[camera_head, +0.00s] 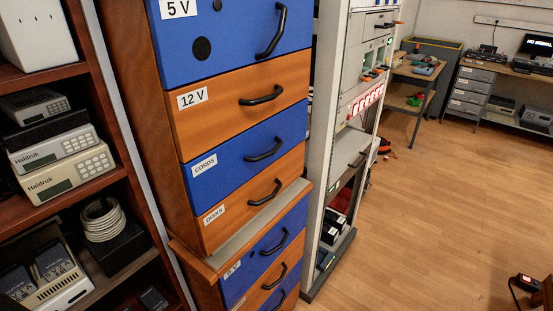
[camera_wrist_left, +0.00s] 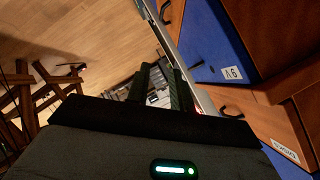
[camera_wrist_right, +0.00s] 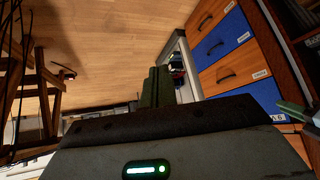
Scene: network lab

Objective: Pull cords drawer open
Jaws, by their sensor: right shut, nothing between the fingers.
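The cords drawer (camera_head: 232,156) is blue, with a white CORDS label (camera_head: 205,164) and a black bar handle (camera_head: 264,150). It sits flush in the cabinet, between the orange 12 V drawer (camera_head: 225,98) above and the orange DISKS drawer (camera_head: 240,203) below. Neither gripper shows in the head view. My left gripper (camera_wrist_left: 161,85) is open a little and empty, with the cabinet's drawers to its right in the left wrist view. My right gripper (camera_wrist_right: 157,86) is shut and empty, with drawers to its right in the right wrist view. Neither touches a handle.
A wooden shelf (camera_head: 45,73) with devices and a coiled cable (camera_head: 103,220) stands left of the cabinet. A ledge (camera_head: 255,222) juts out below the DISKS drawer, above more drawers. A white rack (camera_head: 323,130) stands right. The wooden floor (camera_head: 430,215) is mostly clear.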

